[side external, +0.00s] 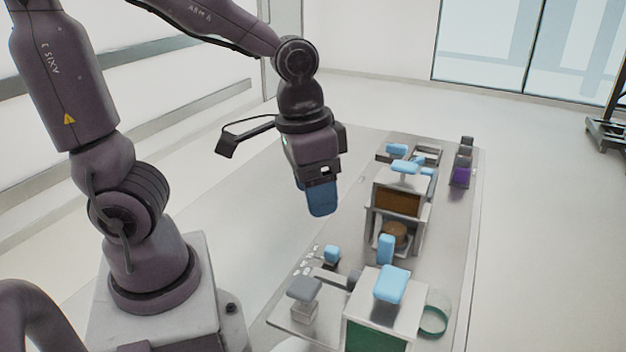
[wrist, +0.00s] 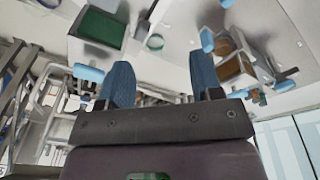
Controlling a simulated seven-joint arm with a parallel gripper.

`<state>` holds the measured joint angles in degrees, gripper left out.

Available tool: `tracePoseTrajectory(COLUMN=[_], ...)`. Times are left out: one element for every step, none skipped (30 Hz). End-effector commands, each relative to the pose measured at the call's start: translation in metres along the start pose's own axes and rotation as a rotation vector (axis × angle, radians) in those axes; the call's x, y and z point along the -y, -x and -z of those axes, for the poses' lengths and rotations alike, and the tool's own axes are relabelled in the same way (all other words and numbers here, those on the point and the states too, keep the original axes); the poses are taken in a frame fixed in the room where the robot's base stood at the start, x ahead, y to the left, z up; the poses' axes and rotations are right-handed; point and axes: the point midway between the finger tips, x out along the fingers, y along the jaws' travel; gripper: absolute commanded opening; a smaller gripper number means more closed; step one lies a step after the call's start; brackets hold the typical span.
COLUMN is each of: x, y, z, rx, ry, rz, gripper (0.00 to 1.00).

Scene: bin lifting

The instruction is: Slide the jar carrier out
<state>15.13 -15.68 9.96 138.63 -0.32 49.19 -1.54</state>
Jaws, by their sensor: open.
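My gripper (side external: 322,208) hangs fingers-down above the bench, left of the fixtures and apart from them. In the wrist view its two blue fingers (wrist: 161,78) are spread with nothing between them. A grey housing (side external: 425,212) holds a brown panel or bin (side external: 398,203) above and a round brown jar-like object (side external: 395,236) in the opening below. I cannot tell for sure which part is the jar carrier. Light blue handles (side external: 405,167) sit on top of this housing. In the wrist view the brown bin (wrist: 230,68) is to the right of the fingers.
A nearer housing with a green front (side external: 375,337) has a blue handle (side external: 390,284) on top. A clear round dish (side external: 434,318) stands beside it. A grey block (side external: 304,290) is at the front left and a purple block (side external: 460,177) at the back right. The bench's left part (side external: 250,240) is clear.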

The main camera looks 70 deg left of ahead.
Motion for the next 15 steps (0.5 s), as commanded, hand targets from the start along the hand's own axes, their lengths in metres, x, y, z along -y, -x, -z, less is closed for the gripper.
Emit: tracePoseTrajectory(x=[0.0001,0.0001,0.0002,0.0003,0.0004,0.0004,0.0005,0.0005,0.0004,0.0004,0.0004,0.0004,0.0004,0.0004,0.0004], y=[0.0036,0.0052,0.0068,0.0076,0.0082,0.0088,0.0091,0.0093,0.0093,0.0093,0.0093,0.0092,0.0092,0.0092,0.0091], z=[-0.0005,-0.0007,-0.0009,-0.0011,-0.0012,-0.0013,-0.0013,-0.0014,-0.0014,-0.0013,-0.0013,-0.0013,-0.0013,-0.0012,-0.0014], rx=[-0.016,-0.022,-0.029,-0.033,-0.036,-0.038,-0.040,-0.040,-0.041,-0.041,-0.041,-0.040,-0.040,-0.040,-0.039], ry=[0.001,0.002,0.002,0.003,0.003,0.004,0.004,0.004,0.004,0.004,0.004,0.004,0.004,0.004,0.003], rz=[-0.002,-0.002,-0.003,-0.003,-0.003,-0.003,-0.003,-0.003,-0.003,-0.003,-0.003,-0.003,-0.003,-0.003,-0.003], gripper=[0.60,0.60,0.60,0.60,0.60,0.60,0.60,0.60,0.60,0.60,0.60,0.60,0.60,0.60,0.60])
